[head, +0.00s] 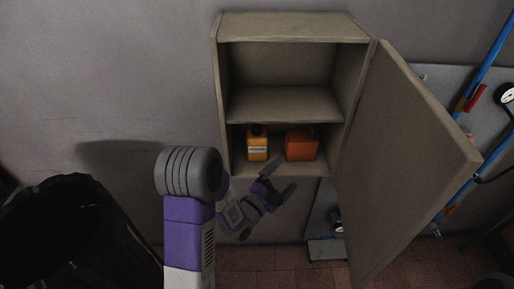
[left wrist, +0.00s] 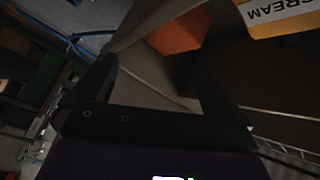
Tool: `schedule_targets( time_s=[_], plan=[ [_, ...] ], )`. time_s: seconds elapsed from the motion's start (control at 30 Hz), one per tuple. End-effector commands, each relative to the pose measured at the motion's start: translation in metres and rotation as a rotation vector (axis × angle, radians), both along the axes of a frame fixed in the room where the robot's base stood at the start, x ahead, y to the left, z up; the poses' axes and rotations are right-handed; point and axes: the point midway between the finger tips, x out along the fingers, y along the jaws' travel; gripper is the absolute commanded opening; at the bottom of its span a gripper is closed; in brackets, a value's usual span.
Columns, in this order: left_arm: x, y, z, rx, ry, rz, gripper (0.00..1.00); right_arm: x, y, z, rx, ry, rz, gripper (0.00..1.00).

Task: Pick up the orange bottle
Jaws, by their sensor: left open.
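A yellow-orange bottle (head: 257,147) with a dark cap and a pale label stands upright on the cabinet's lower shelf, at the left. In the left wrist view its label reads "CREAM" (left wrist: 282,14), upside down at the top right. An orange-red box-like container (head: 301,146) stands to its right; it also shows in the left wrist view (left wrist: 174,36). My left gripper (head: 281,179) is open and empty, in front of and slightly below the lower shelf, nearer the orange-red container. My right gripper is in neither view.
The wall cabinet (head: 289,28) is open and its upper shelf is empty. Its door (head: 405,155) swings out to the right, close to my left gripper's right side. Blue pipes (head: 487,62) and a gauge are beyond the door. A black bin (head: 70,235) stands at lower left.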

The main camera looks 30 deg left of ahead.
Motion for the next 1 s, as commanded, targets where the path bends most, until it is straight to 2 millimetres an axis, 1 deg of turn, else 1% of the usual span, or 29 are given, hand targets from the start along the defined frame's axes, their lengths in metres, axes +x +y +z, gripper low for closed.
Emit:
schedule_targets(
  time_s=[0.03,0.1,0.27,0.43,0.53,0.7,0.83,0.93,1.0],
  plan=[
    [0.005,0.01,0.013,-0.015,-0.043,0.047,1.0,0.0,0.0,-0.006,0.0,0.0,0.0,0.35],
    [0.012,0.023,0.03,-0.05,-0.079,0.114,1.0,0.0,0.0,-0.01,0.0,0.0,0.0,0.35],
    [0.024,0.05,0.051,-0.215,-0.087,0.261,1.0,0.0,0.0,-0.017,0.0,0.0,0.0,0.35],
    [0.028,0.079,0.074,-0.476,-0.109,0.423,1.0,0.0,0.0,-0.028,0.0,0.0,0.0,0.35],
    [0.028,0.087,0.075,-0.636,-0.101,0.492,1.0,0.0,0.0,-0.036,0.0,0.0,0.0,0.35],
    [0.025,0.092,0.077,-0.87,-0.092,0.57,1.0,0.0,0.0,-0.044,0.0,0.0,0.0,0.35],
    [0.023,0.09,0.073,-0.976,-0.078,0.599,1.0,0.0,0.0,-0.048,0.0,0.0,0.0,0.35],
    [0.025,0.091,0.072,-1.012,-0.073,0.609,1.0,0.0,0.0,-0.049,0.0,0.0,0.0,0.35],
    [0.03,0.094,0.071,-1.02,-0.071,0.614,1.0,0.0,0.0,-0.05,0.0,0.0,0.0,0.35]
  ],
)
